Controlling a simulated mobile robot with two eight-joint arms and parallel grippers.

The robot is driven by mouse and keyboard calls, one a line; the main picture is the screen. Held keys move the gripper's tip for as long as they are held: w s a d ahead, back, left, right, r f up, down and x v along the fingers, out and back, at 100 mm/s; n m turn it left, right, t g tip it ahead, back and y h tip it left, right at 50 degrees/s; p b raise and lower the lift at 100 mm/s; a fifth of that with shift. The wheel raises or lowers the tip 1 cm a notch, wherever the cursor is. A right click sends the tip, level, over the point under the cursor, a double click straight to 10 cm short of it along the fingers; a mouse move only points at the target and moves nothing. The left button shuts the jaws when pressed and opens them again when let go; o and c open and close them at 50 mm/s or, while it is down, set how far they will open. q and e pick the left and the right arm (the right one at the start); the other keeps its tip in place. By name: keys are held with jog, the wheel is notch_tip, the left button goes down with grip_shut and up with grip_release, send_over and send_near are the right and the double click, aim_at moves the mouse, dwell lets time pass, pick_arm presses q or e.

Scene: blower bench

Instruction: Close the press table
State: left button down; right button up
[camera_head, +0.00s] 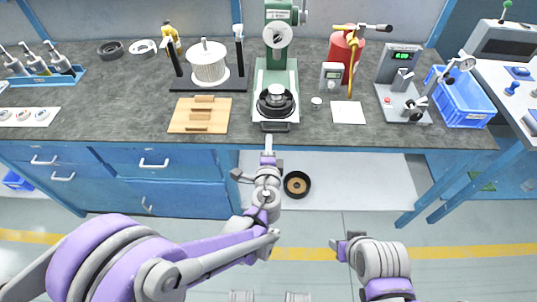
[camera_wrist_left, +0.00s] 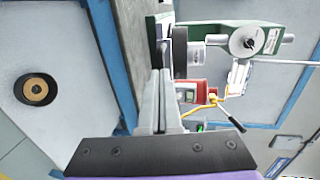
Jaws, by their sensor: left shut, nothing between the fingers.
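The green press (camera_head: 278,12) stands at the back middle of the bench. Its press table (camera_head: 261,117) sits at the front end of the press base, near the bench's front edge, with a dark round part topped with metal (camera_head: 277,98) on it. A dark handle (camera_head: 275,126) is at its front. My left gripper (camera_head: 268,146) is shut and empty, just in front of that handle; I cannot tell whether it touches. In the left wrist view its fingers (camera_wrist_left: 166,104) lie together, pointing at the press (camera_wrist_left: 222,38).
A wooden board (camera_head: 199,116) lies left of the press, near a cable spool (camera_head: 208,63). A white sheet (camera_head: 348,113) and a small cup (camera_head: 316,103) are to the right. The bench edge (camera_head: 350,146) runs below. A black ring-shaped item (camera_head: 297,185) lies lower down.

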aim_at(270, 103)
pick_arm(q)
jog(key=shift+w+f, duration=0.2)
jog(key=shift+w, duration=0.75)
jog(key=w+p, duration=0.1)
jog(key=w, duration=1.3)
jog(key=shift+w, duration=0.15)
jog(key=shift+r, duration=0.15)
